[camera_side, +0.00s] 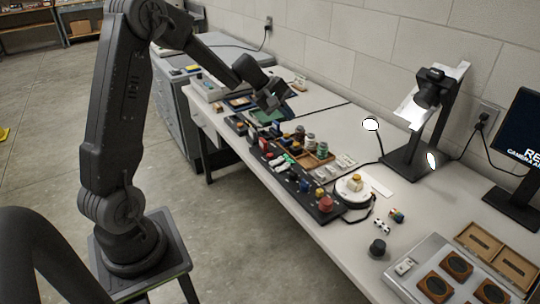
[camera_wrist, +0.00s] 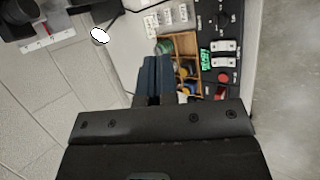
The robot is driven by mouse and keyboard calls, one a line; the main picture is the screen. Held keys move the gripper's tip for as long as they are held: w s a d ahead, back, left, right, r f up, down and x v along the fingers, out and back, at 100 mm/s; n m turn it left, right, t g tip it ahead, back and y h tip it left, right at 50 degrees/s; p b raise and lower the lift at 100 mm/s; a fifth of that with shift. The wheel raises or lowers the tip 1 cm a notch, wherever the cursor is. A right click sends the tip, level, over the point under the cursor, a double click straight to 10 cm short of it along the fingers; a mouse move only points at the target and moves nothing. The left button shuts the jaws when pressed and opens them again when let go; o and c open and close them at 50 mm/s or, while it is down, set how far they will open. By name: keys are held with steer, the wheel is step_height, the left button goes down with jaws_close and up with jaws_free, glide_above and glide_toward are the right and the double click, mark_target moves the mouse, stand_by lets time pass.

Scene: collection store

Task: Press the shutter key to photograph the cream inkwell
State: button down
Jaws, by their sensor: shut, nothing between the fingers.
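The cream inkwell (camera_side: 355,183) appears to be the small cream and yellow piece on a round white turntable (camera_side: 346,193). A long black control panel (camera_side: 290,178) runs along the table's front edge with several buttons and switches, among them a large red button (camera_side: 325,204). I cannot tell which control is the shutter key. The panel also shows in the wrist view (camera_wrist: 222,62), with white switches and a green key (camera_wrist: 206,60). My gripper (camera_side: 283,108) is shut and empty above the table, toward the panel's far end; its blue fingers (camera_wrist: 152,75) show in the wrist view.
A wooden tray (camera_side: 318,160) of small jars and pieces lies behind the panel. A black camera (camera_side: 428,88) stands on a post at the wall beside a monitor (camera_side: 522,135). Wooden blocks and a grey plate (camera_side: 420,268) fill the near right end. Bare tabletop (camera_side: 345,240) lies nearby.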

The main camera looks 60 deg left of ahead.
mark_target(269, 155)
steer(key=w+a+f+n+t, duration=0.1)
steer(key=w+a+f+n, duration=0.1)
steer(key=a+f+n, duration=0.4)
steer(key=a+f, duration=0.4)
steer(key=a, duration=0.2)
steer(key=shift+a+f+t+y, duration=0.35)
steer(key=shift+f+t+y, duration=0.05)
steer(key=shift+s, duration=0.1)
steer(key=shift+f, duration=4.4)
steer(key=shift+f, duration=0.4)
steer(key=shift+f, duration=0.5)
steer(key=shift+r, duration=0.9)
